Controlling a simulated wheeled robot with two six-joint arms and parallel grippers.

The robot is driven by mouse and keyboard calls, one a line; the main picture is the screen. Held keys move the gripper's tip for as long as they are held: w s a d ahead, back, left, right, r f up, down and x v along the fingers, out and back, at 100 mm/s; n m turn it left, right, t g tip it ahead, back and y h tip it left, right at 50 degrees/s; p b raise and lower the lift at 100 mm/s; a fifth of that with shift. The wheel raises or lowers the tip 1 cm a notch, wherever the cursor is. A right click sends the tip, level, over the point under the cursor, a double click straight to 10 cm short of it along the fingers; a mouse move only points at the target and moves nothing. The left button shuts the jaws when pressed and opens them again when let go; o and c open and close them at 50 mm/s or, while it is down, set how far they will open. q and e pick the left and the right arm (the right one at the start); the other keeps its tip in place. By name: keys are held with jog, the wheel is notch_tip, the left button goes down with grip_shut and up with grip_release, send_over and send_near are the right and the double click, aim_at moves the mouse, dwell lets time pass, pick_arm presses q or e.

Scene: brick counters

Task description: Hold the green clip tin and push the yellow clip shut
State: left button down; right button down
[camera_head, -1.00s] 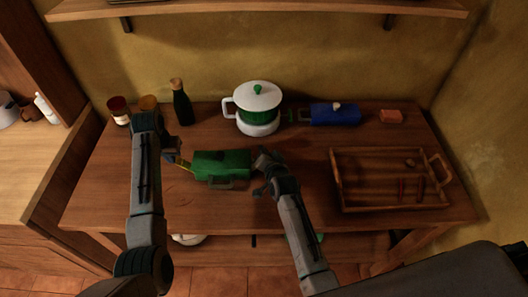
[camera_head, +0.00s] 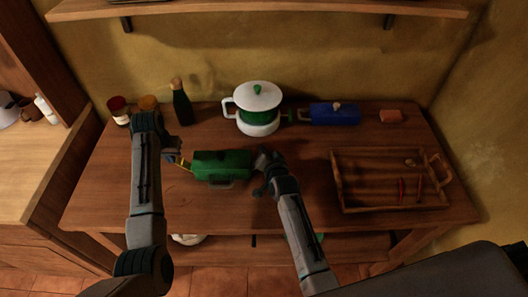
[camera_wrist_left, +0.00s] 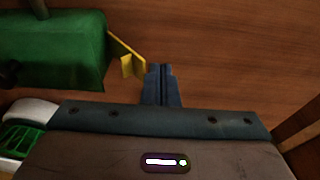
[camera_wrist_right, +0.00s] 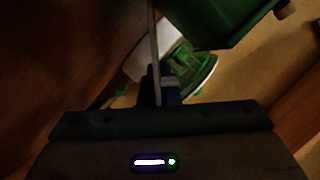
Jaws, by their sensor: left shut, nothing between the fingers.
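The green clip tin (camera_head: 222,164) lies near the middle of the counter; its side fills the upper left of the left wrist view (camera_wrist_left: 52,45). The yellow clip (camera_head: 183,163) sticks out at an angle from its left end, and shows in the left wrist view (camera_wrist_left: 126,58). My left gripper (camera_head: 173,158) is shut and empty, its fingertips (camera_wrist_left: 159,72) close beside the clip's free end. My right gripper (camera_head: 263,160) is at the tin's right end, its fingers (camera_wrist_right: 160,88) close together on a thin grey strip beside the tin; the exact contact is dark.
A green and white lidded pot (camera_head: 257,108) stands behind the tin, with a blue tin (camera_head: 335,114) to its right. A dark bottle (camera_head: 182,104) and jars stand at the back left. A wooden tray (camera_head: 390,207) lies at right. The front counter is clear.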

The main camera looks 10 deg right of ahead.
pick_arm(q)
jog(key=shift+d, duration=0.15)
dwell(0.3)
jog(key=shift+s+d+f, duration=0.1)
jog(key=shift+s+d, duration=0.15)
jog(key=shift+d, duration=0.55)
jog(key=shift+s+d, duration=0.2)
jog(key=shift+d, duration=0.55)
jog(key=shift+s+d+f, duration=0.1)
jog(key=shift+s+d, duration=0.15)
jog(key=shift+d, duration=0.55)
pick_arm(e)
jog(key=shift+s, duration=0.1)
pick_arm(q)
jog(key=shift+w+a+r, duration=0.1)
jog(key=shift+a+r, duration=0.05)
jog(key=shift+r, duration=0.5)
notch_tip(320, 180, up, 7)
jog(key=a, duration=0.1)
jog(key=shift+w, duration=0.25)
pick_arm(e)
jog(key=c, duration=2.1)
grip_release()
jog(key=o, duration=0.5)
